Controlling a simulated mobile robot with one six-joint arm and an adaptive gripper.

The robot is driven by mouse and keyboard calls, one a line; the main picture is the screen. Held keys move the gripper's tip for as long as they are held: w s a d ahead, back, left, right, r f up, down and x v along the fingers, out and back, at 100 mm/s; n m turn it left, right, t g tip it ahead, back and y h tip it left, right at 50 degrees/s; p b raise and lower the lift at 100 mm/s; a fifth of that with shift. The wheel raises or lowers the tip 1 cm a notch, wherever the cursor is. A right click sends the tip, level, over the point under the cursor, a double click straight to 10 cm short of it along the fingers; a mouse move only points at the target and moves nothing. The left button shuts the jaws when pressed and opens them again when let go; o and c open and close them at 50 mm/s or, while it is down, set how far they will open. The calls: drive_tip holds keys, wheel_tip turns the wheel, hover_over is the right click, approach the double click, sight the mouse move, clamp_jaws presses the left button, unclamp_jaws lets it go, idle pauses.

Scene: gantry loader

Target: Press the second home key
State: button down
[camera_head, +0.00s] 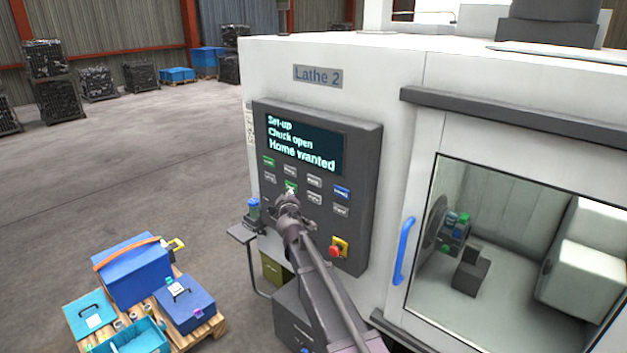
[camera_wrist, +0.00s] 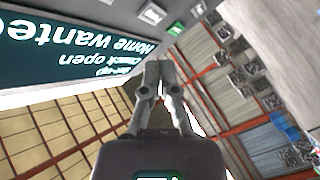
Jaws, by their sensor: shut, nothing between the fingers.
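The control panel (camera_head: 360,155) is a dark box on the white lathe's front. Its screen (camera_head: 300,143) reads "Set-up", "Chuck open", "Home wanted", and it shows upside down in the wrist view (camera_wrist: 70,50). Below it are two rows of small keys, with a blue key (camera_head: 341,191) at the upper row's right end. Their labels are too small to read, so I cannot tell which is the second home key. My gripper (camera_head: 288,196) is shut and empty, in front of the lower row by a green key (camera_head: 291,187). Its closed fingertips also show in the wrist view (camera_wrist: 158,66). Contact cannot be told.
A red button on a yellow plate (camera_head: 338,248) sits low on the panel. A blue door handle (camera_head: 404,250) and lathe window are to the right. A small stand (camera_head: 243,233) is left of the panel. A pallet with blue boxes (camera_head: 135,270) stands on the floor.

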sight(310, 180)
drive_tip(key=shift+w, duration=0.1)
idle(0.3)
drive_tip(key=shift+w+d, duration=0.9)
drive_tip(key=shift+w, duration=0.25)
drive_tip(key=shift+w+d, duration=0.95)
drive_tip(key=shift+w, duration=0.15)
drive_tip(key=shift+w+d, duration=0.9)
drive_tip(key=shift+w, duration=0.25)
drive_tip(key=shift+w+d, duration=0.1)
drive_tip(key=shift+w, duration=0.05)
drive_tip(key=shift+w+d, duration=0.15)
drive_tip(key=shift+w, duration=0.05)
drive_tip(key=shift+w+d, duration=0.25)
idle(0.4)
idle(0.4)
drive_tip(key=shift+s+a, duration=0.5)
drive_tip(key=shift+s, duration=0.1)
drive_tip(key=shift+s+a, duration=0.1)
drive_tip(key=shift+s+a, duration=0.75)
drive_tip(key=shift+s, duration=0.2)
drive_tip(key=shift+s+a, duration=0.7)
drive_tip(key=shift+s, duration=0.25)
